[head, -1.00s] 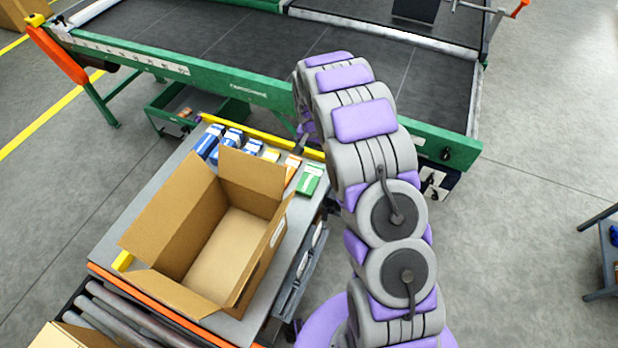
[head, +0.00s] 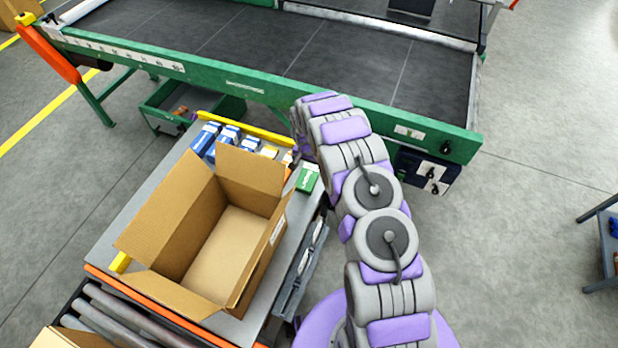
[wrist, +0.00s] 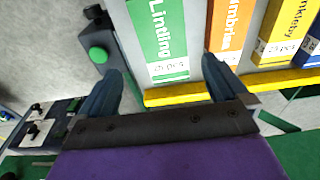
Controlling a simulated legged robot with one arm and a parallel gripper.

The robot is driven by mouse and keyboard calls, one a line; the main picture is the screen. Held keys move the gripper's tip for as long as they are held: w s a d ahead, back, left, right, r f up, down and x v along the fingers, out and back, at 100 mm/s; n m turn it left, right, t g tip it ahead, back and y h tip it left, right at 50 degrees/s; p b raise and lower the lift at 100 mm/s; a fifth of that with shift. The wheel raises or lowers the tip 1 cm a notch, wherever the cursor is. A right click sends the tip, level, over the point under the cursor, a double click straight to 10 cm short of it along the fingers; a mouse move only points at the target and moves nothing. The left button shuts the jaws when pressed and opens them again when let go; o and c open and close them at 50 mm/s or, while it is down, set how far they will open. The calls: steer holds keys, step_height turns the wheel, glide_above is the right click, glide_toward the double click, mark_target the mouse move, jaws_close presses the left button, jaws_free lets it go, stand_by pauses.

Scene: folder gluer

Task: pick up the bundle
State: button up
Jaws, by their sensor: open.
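Bundles of flat printed cartons lie in a row on the grey table. The green one (head: 307,181) is at the right end and shows in the wrist view (wrist: 157,28), labelled "Linting". An orange bundle (wrist: 227,30), a yellow one (wrist: 284,32) and blue ones (head: 206,138) lie beside it. Which bundle is meant is not clear. My gripper (wrist: 162,65) is open and empty, its fingers spread over the near end of the green bundle, the right finger by the gap toward the orange one. In the head view my arm hides most of the gripper.
A large open cardboard box (head: 225,255) stands on the table (head: 150,205) close to the bundles. A yellow rail (head: 245,128) edges the far side. The green-framed conveyor (head: 270,85) runs behind. Rollers (head: 125,310) lie at lower left.

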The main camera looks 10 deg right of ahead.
mark_target(309, 174)
step_height(309, 174, down, 4)
steer(key=shift+w+r+b, duration=0.1)
steer(key=shift+w+b, duration=0.05)
steer(key=shift+b, duration=0.15)
steer(key=shift+w+f+b, duration=0.2)
steer(key=shift+f+b, duration=0.1)
steer(key=shift+f, duration=0.55)
steer(key=shift+w+f+b, duration=0.15)
steer(key=shift+f+b, duration=0.1)
steer(key=shift+f, duration=0.65)
steer(key=shift+w+f+b, duration=0.2)
steer(key=shift+f+b, duration=0.1)
steer(key=shift+f, duration=0.55)
steer(key=shift+r, duration=0.1)
steer(key=c, duration=1.1)
steer(key=shift+r, duration=0.1)
